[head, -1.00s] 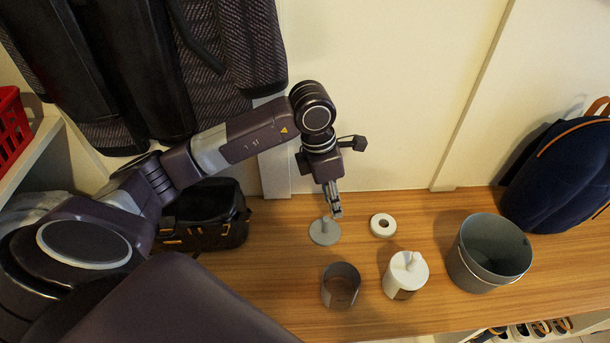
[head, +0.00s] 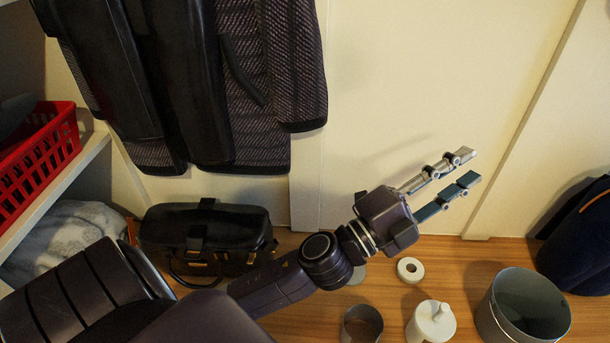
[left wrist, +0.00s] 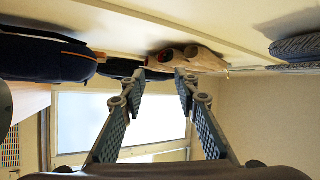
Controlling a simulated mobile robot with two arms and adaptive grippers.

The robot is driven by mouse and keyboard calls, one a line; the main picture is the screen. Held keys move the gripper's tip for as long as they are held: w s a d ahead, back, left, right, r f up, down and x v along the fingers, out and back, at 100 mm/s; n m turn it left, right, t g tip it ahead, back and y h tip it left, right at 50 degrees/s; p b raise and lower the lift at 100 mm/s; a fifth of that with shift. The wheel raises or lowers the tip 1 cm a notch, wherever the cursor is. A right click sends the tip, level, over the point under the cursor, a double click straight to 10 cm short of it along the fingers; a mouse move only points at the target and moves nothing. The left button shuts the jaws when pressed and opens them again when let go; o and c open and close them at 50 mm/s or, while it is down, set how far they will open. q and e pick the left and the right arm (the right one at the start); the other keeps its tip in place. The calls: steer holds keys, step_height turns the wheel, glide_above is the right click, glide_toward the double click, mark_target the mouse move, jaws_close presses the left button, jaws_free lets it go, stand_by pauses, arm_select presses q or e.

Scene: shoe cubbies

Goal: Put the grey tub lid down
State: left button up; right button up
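The grey tub lid (head: 358,275) lies on the wooden bench top, mostly hidden behind my left arm in the head view; only part of its grey disc shows. An open grey tub (head: 362,326) stands on the bench in front of it, cut by the lower edge. My left gripper (head: 470,168) is up in the air above the bench, pointing right, its two fingers spread with nothing between them. The left wrist view also shows the fingers (left wrist: 160,78) apart and empty. The lid does not show there. My right gripper is in neither view.
A white ring (head: 410,270), a white lidded tub (head: 432,322) and a grey bucket (head: 523,305) stand on the bench. A black bag (head: 205,238) is at left, a navy backpack (head: 582,240) at right. Coats (head: 230,80) hang behind; a red basket (head: 40,165) sits on a shelf.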

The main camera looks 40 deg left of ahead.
arm_select(q)
steer(key=s+a+f+n+g+y, duration=0.35)
steer(key=a+f+n+y, duration=0.3)
steer(key=f, duration=0.45)
steer(key=s+a+f+n+g+y, duration=0.2)
steer(key=a+f+n+g+y, duration=0.3)
steer(key=f+n, duration=0.5)
steer(key=s+f+g, duration=0.2)
steer(key=s+f, duration=0.3)
steer(key=s, duration=0.2)
steer(key=s+d+f+g+h, duration=0.1)
steer(key=s+f+g, duration=0.2)
steer(key=s+f, duration=0.2)
steer(key=s+f+g+h, duration=0.1)
steer(key=s+f+g, duration=0.2)
steer(key=s, duration=0.5)
steer(key=shift+s+d+f+n, duration=0.1)
steer(key=shift+s+f+n, duration=0.1)
steer(key=shift+f, duration=0.25)
steer(key=shift+s+d+f+n, duration=0.1)
steer(key=shift+s+f+n, duration=0.05)
steer(key=shift+f, duration=0.3)
steer(key=shift+a, duration=0.1)
